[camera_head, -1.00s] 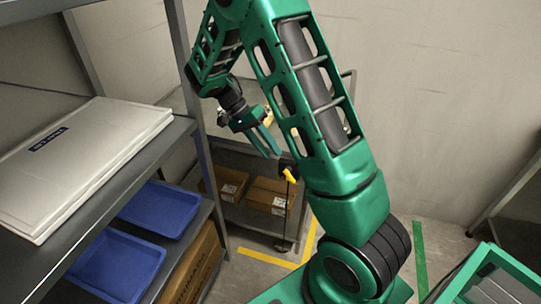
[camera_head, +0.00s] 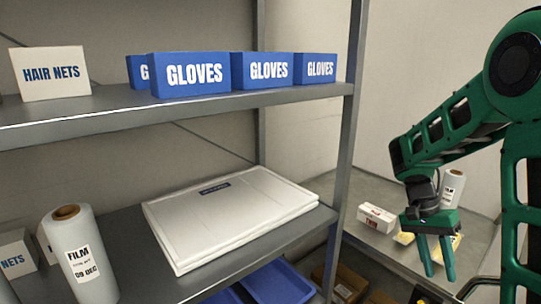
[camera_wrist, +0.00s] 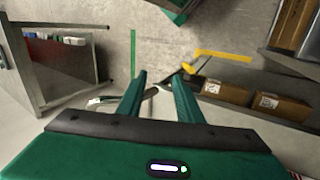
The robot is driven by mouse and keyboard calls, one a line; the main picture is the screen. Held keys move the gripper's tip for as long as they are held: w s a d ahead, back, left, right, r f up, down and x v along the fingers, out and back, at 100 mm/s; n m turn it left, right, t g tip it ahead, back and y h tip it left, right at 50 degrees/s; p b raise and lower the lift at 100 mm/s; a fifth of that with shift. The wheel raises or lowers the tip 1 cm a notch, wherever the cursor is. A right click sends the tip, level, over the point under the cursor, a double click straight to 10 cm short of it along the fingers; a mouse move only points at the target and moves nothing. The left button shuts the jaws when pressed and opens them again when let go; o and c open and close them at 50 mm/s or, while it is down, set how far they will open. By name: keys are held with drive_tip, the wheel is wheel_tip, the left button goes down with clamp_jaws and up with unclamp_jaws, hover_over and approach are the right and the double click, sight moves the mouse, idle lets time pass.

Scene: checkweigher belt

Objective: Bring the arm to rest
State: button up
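My gripper (camera_head: 437,258) hangs from my green arm at the right of the head view, fingers pointing down. The two fingers are apart with nothing between them. The wrist view also shows my gripper (camera_wrist: 160,85) with its fingers spread and empty, above the floor. It is in front of the grey table at the back right and touches nothing that I can see.
A grey shelf (camera_head: 250,98) on the left holds blue glove boxes (camera_head: 195,74), a hair nets box (camera_head: 50,73), a film roll (camera_head: 80,255) and a white flat stack (camera_head: 230,215). Blue trays (camera_head: 275,282) lie below. Cardboard boxes (camera_wrist: 225,92) sit on a low shelf.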

drive_tip(key=s+r+n+t+y, duration=0.1)
drive_tip(key=s+r+n+t, duration=0.1)
drive_tip(key=s, duration=0.8)
drive_tip(key=s+a+r+n+t+y, duration=0.1)
drive_tip(key=s+r+n+t+y, duration=0.1)
drive_tip(key=s, duration=0.9)
drive_tip(key=shift+a+r+n, duration=0.3)
drive_tip(key=shift+r+n, duration=0.1)
drive_tip(key=shift+r, duration=0.5)
drive_tip(key=shift+w+f, duration=0.25)
drive_tip(key=shift+w, duration=0.3)
